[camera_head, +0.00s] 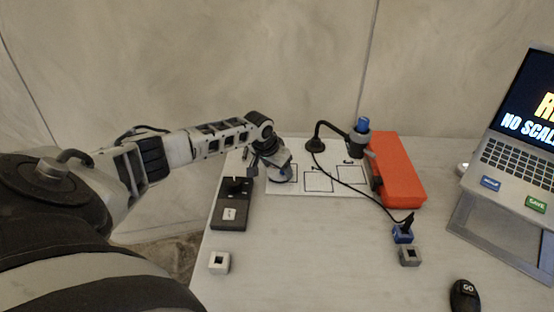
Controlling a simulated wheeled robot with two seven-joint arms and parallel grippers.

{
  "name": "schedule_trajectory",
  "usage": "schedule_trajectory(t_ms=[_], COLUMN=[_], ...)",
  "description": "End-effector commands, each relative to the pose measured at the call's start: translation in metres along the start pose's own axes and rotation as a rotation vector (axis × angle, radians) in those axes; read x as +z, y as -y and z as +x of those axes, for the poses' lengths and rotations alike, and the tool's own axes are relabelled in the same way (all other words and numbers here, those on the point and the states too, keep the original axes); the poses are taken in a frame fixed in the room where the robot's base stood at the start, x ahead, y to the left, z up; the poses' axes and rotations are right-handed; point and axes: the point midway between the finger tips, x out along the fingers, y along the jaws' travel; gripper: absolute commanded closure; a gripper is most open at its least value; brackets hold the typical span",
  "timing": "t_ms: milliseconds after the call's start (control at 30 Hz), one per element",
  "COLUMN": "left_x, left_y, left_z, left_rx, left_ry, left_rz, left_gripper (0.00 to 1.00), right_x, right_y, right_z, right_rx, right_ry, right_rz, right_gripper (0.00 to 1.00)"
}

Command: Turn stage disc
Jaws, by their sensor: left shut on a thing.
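My left gripper (275,172) reaches in from the left and points down at the left end of the white marked sheet. It is shut on a small grey, rounded piece with a bit of blue, which appears to be the stage disc; the fingers hide much of it, and its exact shape and angle cannot be told. A black box (230,214) with a dark upright part and a white label stands just left of the gripper. My right gripper is not in view.
The white sheet (318,182) has black outlined squares. Small square blocks (219,262), a laptop (515,160) and a black mouse (465,295) lie around. The front middle is clear.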

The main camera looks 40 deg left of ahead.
Motion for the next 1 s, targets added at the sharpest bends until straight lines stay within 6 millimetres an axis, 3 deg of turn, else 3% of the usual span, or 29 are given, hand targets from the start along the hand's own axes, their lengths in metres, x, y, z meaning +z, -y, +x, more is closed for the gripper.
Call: schedule_trajectory(t_ms=[733,767,833,1000], left_x=[-0.0006,-0.0006,-0.0006,-0.0005], left_y=[-0.0001,-0.0001,-0.0001,-0.0001], left_z=[-0.0003,-0.0003,-0.0003,-0.0002], left_rx=[0.0,0.0,0.0,0.0], left_ry=[-0.001,-0.001,-0.001,-0.001], left_rz=[-0.001,-0.001,-0.001,-0.001], left_gripper=[0.55,0.27,0.1,0.1], right_x=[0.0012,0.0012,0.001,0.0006], right_y=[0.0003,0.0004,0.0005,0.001], right_z=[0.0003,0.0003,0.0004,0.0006], right_rx=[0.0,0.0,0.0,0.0], right_ry=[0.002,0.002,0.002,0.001], right_rz=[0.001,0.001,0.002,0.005], right_gripper=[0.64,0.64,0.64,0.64])
